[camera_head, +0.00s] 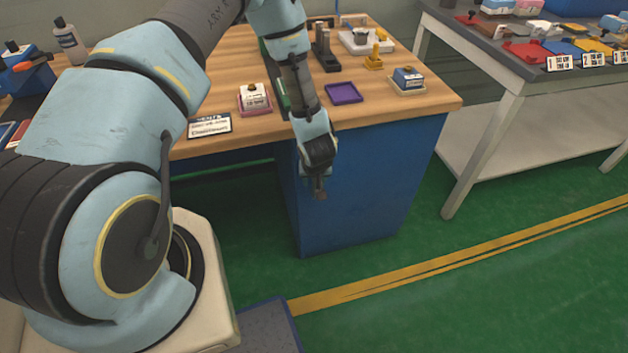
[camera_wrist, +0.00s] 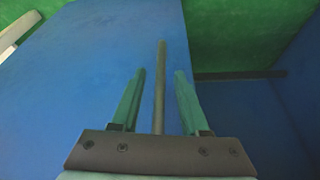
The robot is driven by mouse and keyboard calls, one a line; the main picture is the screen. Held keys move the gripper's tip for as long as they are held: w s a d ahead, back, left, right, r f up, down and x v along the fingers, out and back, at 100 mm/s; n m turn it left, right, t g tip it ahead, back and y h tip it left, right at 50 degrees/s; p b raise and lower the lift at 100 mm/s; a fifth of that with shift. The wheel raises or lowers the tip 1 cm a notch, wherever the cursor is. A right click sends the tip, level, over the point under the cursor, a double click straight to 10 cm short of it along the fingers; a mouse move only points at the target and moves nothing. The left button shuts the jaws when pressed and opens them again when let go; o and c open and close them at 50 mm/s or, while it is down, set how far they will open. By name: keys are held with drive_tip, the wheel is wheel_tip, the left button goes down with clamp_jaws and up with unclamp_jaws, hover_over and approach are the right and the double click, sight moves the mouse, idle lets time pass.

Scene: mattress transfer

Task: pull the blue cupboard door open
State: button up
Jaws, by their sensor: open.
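The blue cupboard door (camera_head: 375,190) is under the right end of the wooden-topped table. In the wrist view the blue door panel (camera_wrist: 100,65) fills the middle and left. A thin dark upright handle bar (camera_wrist: 160,85) stands in front of it. My gripper (camera_head: 319,188) is low before the door in the head view. In the wrist view my open gripper (camera_wrist: 160,74) has one green finger on each side of the bar, with gaps showing. The handle is hidden behind my gripper in the head view. Whether the door is ajar I cannot tell.
The wooden table top (camera_head: 390,115) holds a purple tray (camera_head: 343,93), a pink box, a sign and other items. A second table (camera_head: 510,85) stands at the right. The green floor (camera_head: 480,290) with yellow lines is clear in front.

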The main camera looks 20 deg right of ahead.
drive_tip(key=shift+w+f, duration=0.15)
drive_tip(key=shift+f, duration=0.25)
clamp_jaws()
idle(1.3)
